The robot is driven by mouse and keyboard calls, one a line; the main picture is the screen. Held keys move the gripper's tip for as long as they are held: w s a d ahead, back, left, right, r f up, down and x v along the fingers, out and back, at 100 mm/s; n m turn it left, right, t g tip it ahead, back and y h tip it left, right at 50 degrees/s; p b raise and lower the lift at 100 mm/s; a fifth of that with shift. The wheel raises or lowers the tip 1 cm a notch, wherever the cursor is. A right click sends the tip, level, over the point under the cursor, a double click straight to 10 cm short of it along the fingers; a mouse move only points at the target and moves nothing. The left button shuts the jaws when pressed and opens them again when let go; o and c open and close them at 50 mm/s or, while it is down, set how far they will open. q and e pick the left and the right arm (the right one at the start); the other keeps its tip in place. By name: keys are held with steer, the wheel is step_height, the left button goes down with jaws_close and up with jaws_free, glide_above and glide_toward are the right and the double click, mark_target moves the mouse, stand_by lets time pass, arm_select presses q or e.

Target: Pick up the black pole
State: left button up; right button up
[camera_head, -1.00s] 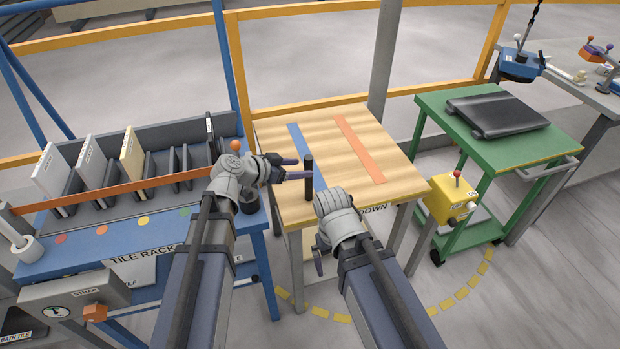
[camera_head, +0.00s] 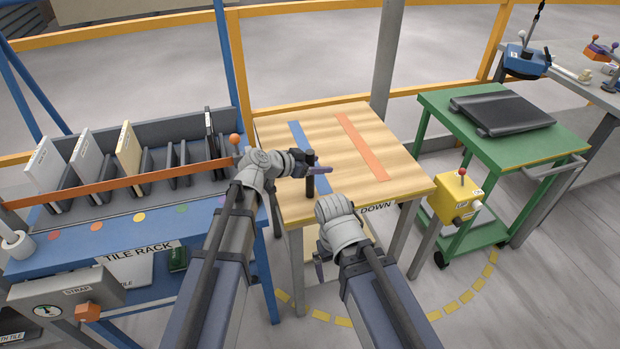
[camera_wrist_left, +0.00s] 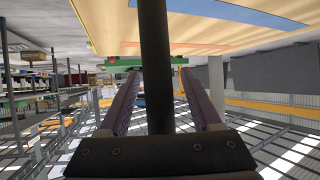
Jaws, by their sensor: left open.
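The black pole (camera_head: 310,187) stands upright near the front left edge of the wooden table top (camera_head: 403,178). My left gripper (camera_head: 317,169) is at the upper part of the pole, with its purple fingers around it. In the left wrist view the pole (camera_wrist_left: 155,50) runs between the two open fingers (camera_wrist_left: 158,80), with a gap visible on each side. My right gripper (camera_head: 319,268) hangs in front of the table's near edge, away from the pole. Its fingers are mostly hidden behind its wrist and arm.
A blue tile rack (camera_head: 110,231) with upright tiles stands at the left. A green cart (camera_head: 440,115) with a black slab (camera_head: 503,112) and a yellow control box (camera_head: 452,197) stand at the right. Blue and orange strips lie on the table, otherwise mostly clear.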

arm_select(q)
jaws_close()
stand_by(0.4)
